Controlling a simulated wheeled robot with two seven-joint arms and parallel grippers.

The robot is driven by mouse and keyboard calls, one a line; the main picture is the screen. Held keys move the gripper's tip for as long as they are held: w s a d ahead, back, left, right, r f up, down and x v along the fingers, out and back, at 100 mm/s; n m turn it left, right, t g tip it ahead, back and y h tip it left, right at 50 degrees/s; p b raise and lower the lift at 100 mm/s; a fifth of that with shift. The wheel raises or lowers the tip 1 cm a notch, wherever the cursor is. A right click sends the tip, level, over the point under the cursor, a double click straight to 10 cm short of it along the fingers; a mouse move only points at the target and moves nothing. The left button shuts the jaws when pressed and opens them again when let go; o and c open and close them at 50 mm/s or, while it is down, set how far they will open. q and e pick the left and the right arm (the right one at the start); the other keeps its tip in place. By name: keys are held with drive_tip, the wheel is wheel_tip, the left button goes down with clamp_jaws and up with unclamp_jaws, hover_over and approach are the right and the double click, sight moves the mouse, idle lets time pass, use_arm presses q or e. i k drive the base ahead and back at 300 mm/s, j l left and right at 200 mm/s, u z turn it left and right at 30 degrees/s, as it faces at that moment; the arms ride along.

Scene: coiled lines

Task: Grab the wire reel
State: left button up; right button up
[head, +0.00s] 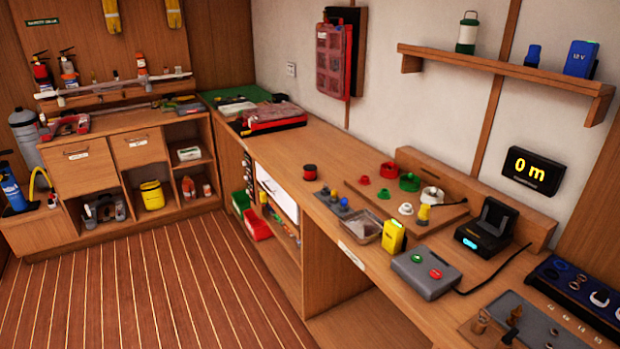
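A small reel with a red middle and dark ends (310,172) stands upright on the long wooden workbench (335,165), near its front edge. It looks like a wire reel, though it is too small to be sure. Several small red, green and white ring-shaped pieces lie farther right on the bench, among them a green one (409,182) and a white one (432,195). They could also be coils or spools; I cannot tell. Neither of my grippers is in view.
Right of the reel are a clear bin (367,229), a yellow device (393,236), a grey button box (426,272) and a black dock (487,229). A wall shelf (505,75) overhangs the bench's back. The bench around the reel is clear. The striped floor (170,285) is open.

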sight(309, 169)
drive_tip(key=z, duration=0.35)
drive_tip(key=i+j+z, duration=0.4)
drive_tip(key=j+z, duration=0.15)
drive_tip(key=i+j+z, duration=0.1)
drive_tip(key=j, duration=0.25)
drive_tip(key=i+j, duration=0.25)
drive_tip(key=j, duration=0.15)
drive_tip(key=i+j+z, duration=0.15)
drive_tip(key=j, duration=0.25)
drive_tip(key=i+j+z, duration=0.1)
drive_tip(key=j, duration=0.3)
drive_tip(key=i+j, duration=0.15)
drive_tip(key=j, duration=0.2)
drive_tip(key=i+j, duration=0.15)
drive_tip(key=j, duration=0.15)
drive_tip(key=i+j, duration=0.1)
drive_tip(key=j, duration=0.25)
drive_tip(key=i+j, duration=0.15)
drive_tip(key=j, duration=0.2)
